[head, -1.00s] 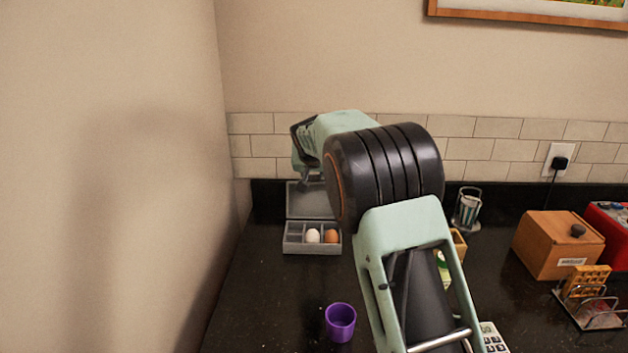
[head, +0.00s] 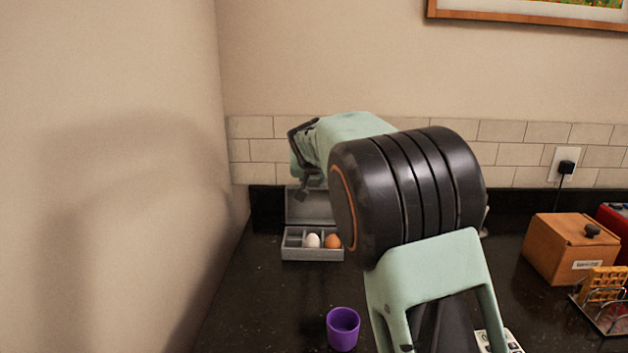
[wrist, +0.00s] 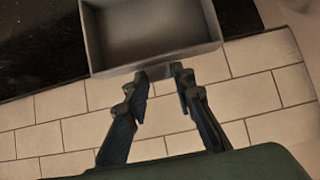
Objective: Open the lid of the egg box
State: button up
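The grey egg box (head: 313,254) sits on the dark counter near the left wall, with a white egg (head: 313,241) and a brown egg (head: 333,241) in its compartments. Its lid (head: 312,207) stands raised at the back, its hollow inside showing. In the wrist view the lid (wrist: 150,60) is at the top, and its edge lies just by my fingertips. My gripper (wrist: 160,72) has its two fingers apart with nothing seen held between them. In the head view my gripper (head: 302,193) is at the upper part of the lid; whether it touches is unclear.
A purple cup (head: 343,330) stands on the counter in front of the box. A wooden box (head: 562,250) and a toast rack (head: 600,310) are at the right. The tiled wall (head: 262,150) is close behind the lid.

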jog(key=o, duration=0.5)
jog(key=shift+s+f, duration=0.1)
jog(key=shift+f, duration=0.1)
jog(key=shift+c, duration=0.2)
jog(key=shift+s+a+r, duration=0.1)
jog(key=shift+s+r, duration=0.25)
jog(key=shift+r, duration=0.05)
jog(key=v, duration=1.1)
jog(key=shift+s+f, duration=0.1)
jog(key=shift+f, duration=0.05)
